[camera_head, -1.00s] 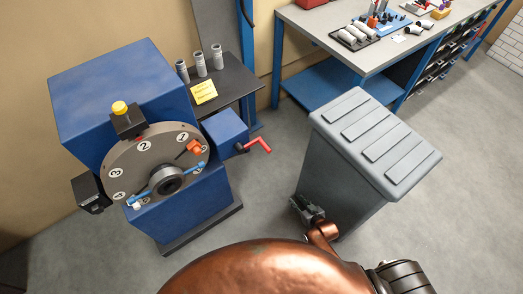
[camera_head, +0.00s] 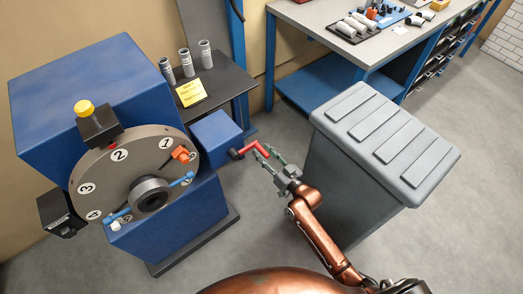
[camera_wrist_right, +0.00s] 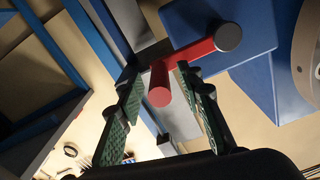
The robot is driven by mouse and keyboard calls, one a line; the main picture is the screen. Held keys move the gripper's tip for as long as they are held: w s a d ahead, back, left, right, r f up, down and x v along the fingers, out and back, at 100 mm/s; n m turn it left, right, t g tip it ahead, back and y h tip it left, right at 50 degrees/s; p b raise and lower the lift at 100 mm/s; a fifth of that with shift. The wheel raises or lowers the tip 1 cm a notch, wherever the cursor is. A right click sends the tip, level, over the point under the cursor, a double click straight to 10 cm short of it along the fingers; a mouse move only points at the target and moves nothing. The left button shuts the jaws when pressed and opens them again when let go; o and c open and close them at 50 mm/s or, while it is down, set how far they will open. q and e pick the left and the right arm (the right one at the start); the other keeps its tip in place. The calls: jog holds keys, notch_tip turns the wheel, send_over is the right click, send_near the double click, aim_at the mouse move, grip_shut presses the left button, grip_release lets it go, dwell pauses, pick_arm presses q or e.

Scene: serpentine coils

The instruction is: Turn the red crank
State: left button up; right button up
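The red crank (camera_head: 251,149) sticks out from the side of a small blue box (camera_head: 216,138) on the blue machine. My right gripper (camera_head: 272,160) is at the crank's outer end. In the right wrist view the crank's arm (camera_wrist_right: 190,54) runs from a dark hub to a round red handle (camera_wrist_right: 159,88). The handle's end lies between the two green-padded fingers of my right gripper (camera_wrist_right: 160,95). The fingers are apart, with a gap visible on the handle's left side. My left gripper is not in view.
The blue machine carries a grey numbered dial (camera_head: 130,175) with a yellow button (camera_head: 85,108) above. A grey lidded bin (camera_head: 375,150) stands close to the right of my right arm. A dark shelf (camera_head: 228,80) holds several grey cylinders. A workbench (camera_head: 330,45) stands behind.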

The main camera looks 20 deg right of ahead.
jog(key=shift+w+a, duration=0.2)
jog(key=shift+w, duration=0.45)
jog(key=shift+c, duration=0.7)
grip_shut()
